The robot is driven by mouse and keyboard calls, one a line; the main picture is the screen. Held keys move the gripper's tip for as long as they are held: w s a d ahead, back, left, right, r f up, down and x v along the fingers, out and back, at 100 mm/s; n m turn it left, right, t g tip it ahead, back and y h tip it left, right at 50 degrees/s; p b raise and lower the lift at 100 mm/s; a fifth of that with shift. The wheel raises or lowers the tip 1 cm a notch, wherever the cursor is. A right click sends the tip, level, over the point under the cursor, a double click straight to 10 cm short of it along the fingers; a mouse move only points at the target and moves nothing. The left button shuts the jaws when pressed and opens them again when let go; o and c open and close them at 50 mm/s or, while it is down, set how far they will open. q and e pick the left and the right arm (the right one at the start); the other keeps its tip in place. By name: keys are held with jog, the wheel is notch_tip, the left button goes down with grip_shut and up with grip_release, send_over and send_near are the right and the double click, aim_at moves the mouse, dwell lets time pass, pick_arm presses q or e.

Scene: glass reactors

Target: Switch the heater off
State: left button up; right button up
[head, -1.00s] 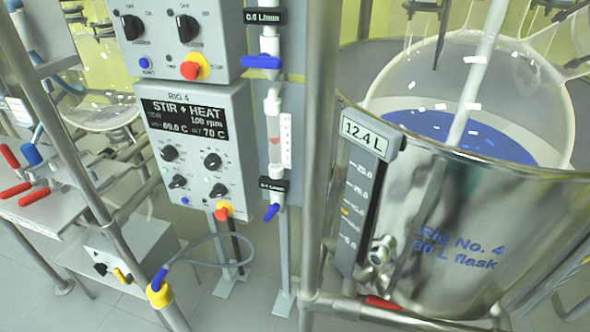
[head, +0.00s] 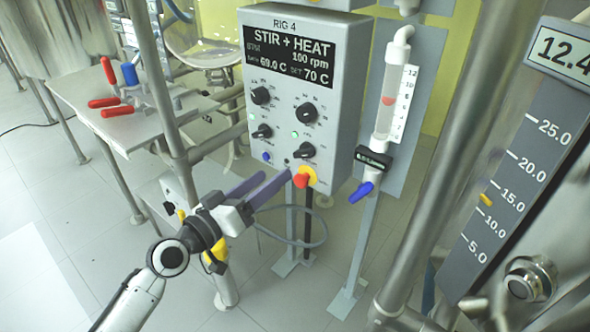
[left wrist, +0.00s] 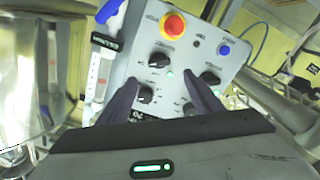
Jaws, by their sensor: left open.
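The grey RIG 4 control box (head: 344,95) stands upright, its display (head: 290,52) reading STIR + HEAT, 100 rpm, 69.0 C and set 70 C. Below are two upper knobs, a lower left switch (head: 262,131) and a lower right switch (head: 303,150), with lit green lamps. Their small labels are unreadable. My left gripper (head: 277,180) is open and empty, its fingers just below and in front of the box. Contact cannot be judged.
A red stop button (head: 302,179) and a blue button (head: 266,157) sit low on the panel. A flowmeter with a blue valve (head: 361,192) stands right of the box. Metal posts, a side table (head: 130,125) and the steel vessel (head: 520,210) surround the spot.

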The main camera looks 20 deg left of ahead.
aim_at(300, 155)
pick_arm(q)
jog(key=x, duration=0.9)
jog(key=shift+w+d, duration=0.2)
jog(key=shift+w, duration=0.1)
jog(key=c, duration=1.1)
jog(key=shift+o, duration=0.2)
